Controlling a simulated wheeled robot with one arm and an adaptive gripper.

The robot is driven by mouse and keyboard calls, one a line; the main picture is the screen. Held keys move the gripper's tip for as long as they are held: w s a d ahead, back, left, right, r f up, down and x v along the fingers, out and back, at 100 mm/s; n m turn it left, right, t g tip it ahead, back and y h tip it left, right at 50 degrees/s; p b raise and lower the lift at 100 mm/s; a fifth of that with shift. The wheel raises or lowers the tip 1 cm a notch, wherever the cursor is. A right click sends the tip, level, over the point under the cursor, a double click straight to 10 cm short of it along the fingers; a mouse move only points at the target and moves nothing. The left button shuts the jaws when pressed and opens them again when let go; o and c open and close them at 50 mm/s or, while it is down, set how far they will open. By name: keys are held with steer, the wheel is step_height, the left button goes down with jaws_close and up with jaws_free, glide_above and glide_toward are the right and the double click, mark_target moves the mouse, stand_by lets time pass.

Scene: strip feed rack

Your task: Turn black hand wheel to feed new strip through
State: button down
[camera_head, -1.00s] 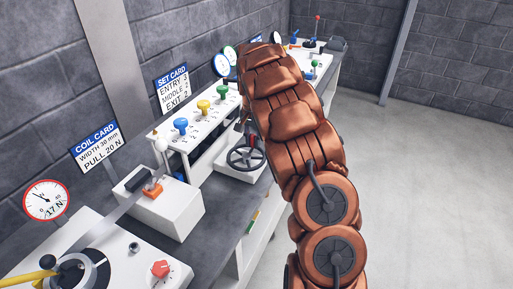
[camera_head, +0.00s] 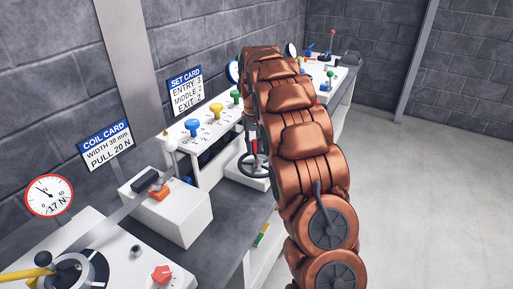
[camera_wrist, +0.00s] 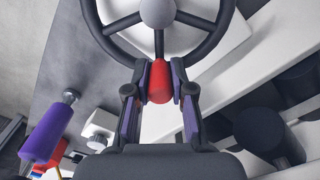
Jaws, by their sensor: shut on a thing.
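The black hand wheel (camera_head: 241,166) stands on the front of the white roller unit, partly hidden behind my arm in the head view. In the wrist view the wheel (camera_wrist: 91,22) fills the top, with its grey hub and dark spokes. Its red handle (camera_wrist: 159,88) lies between the purple-padded fingers of my gripper (camera_wrist: 159,80), which is shut on it. The handle also shows as a red spot in the head view (camera_head: 254,146). A grey strip (camera_head: 112,215) runs from the coil at front left up to the white clamp box (camera_head: 172,215).
Blue, yellow and green knobs top the roller unit (camera_head: 182,140). A dial (camera_head: 48,195) and two cards stand along the wall. A purple cylinder (camera_wrist: 46,136) lies at lower left in the wrist view. The floor (camera_head: 410,200) at right is clear.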

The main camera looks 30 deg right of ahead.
stand_by(0.4)
steer(key=c, duration=1)
jaws_free()
steer(key=shift+a, duration=0.1)
steer(key=shift+r, duration=0.15)
step_height(320, 180, up, 11)
steer(key=shift+w+f, duration=0.1)
steer(key=shift+f, duration=0.05)
steer(key=shift+r, duration=0.5)
